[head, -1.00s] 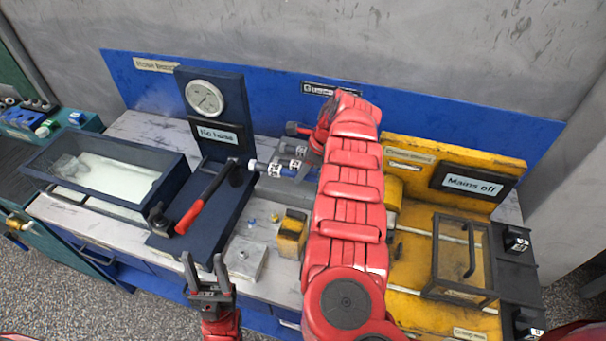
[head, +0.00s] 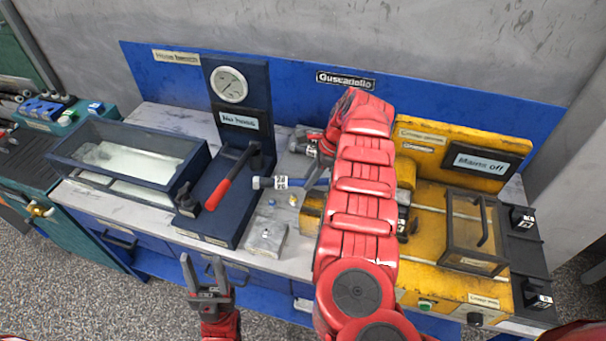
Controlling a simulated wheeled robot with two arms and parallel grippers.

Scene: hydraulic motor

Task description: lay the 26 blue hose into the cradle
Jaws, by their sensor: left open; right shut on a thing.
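A blue hose (head: 268,183) with a pale label lies roughly level above the bench, and its right part goes behind my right arm. My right gripper (head: 314,140) is shut at the end of the red arm; its fingertips and its grip on the hose are mostly hidden. Grey fittings (head: 300,146) show beside it. The cradle cannot be clearly told apart; a dark blue stand (head: 210,215) with a red lever, a gauge and a "No hose" sign is to the left of the hose end. My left gripper (head: 202,265) is open and empty in front of the bench.
A dark-framed glass-topped box (head: 60,160) stands at the left. A small metal block (head: 267,238) sits at the front edge of the bench. A blue back panel (head: 285,100) closes the rear.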

